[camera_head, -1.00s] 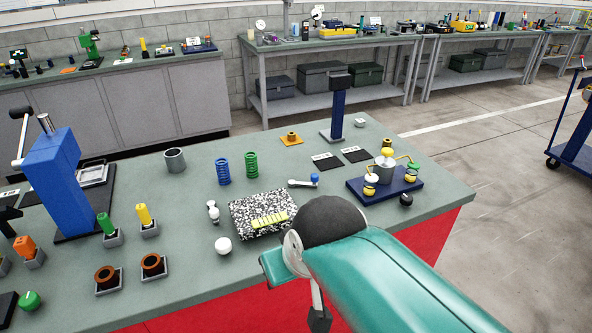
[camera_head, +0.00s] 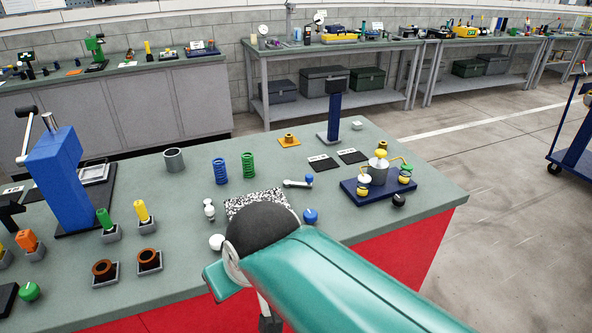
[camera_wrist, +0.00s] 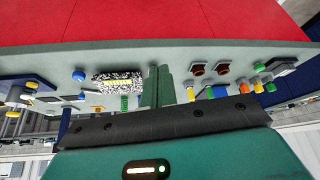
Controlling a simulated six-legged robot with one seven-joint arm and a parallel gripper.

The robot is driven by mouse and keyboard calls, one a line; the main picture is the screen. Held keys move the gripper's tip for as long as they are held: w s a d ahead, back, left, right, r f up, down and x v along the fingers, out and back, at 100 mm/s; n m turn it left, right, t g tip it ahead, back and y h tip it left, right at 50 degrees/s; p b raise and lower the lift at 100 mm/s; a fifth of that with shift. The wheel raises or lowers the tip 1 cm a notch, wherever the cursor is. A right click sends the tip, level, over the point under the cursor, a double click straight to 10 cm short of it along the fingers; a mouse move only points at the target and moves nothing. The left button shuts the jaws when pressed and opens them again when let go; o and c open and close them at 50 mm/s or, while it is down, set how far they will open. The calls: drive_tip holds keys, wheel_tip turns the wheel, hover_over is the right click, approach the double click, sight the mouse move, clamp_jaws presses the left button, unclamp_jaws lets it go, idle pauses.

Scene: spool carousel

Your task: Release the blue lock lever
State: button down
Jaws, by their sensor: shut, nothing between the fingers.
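A separate blue ball (camera_head: 310,215) sits nearer the bench's front edge; a blue ball also shows in the wrist view (camera_wrist: 79,75). My gripper (camera_wrist: 160,67) is shut and empty, its green fingers together in the wrist view. In the head view my arm hides the fingers.
A black-and-white speckled block (camera_head: 255,200) is partly behind my arm. Blue and green springs (camera_head: 220,171), a grey cup (camera_head: 174,160), a white ball (camera_head: 217,242) and a dark blue post (camera_head: 334,115) stand around. The bench's right front corner is clear.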

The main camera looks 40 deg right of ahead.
drive_tip(key=shift+a, duration=0.1)
idle(0.3)
drive_tip(key=w+d+r+g+h, duration=0.1)
drive_tip(key=w+d+r, duration=0.1)
drive_tip(key=w+d, duration=0.5)
drive_tip(key=w+d+r, duration=0.1)
drive_tip(key=w+d, duration=0.2)
drive_tip(key=w, duration=0.7)
drive_tip(key=w+d+r+g+h, duration=0.1)
drive_tip(key=w+d+r, duration=0.1)
drive_tip(key=w+d, duration=0.5)
drive_tip(key=w+d+f, duration=0.3)
drive_tip(key=d, duration=0.5)
drive_tip(key=w+d+f+m, duration=0.1)
drive_tip(key=w+d+f, duration=0.2)
drive_tip(key=d, duration=0.6)
drive_tip(key=w+d+f+m+y, duration=0.1)
drive_tip(key=w+d+f, duration=0.2)
drive_tip(key=d, duration=0.5)
drive_tip(key=shift+w+d+f, duration=0.4)
drive_tip(key=shift+f, duration=0.15)
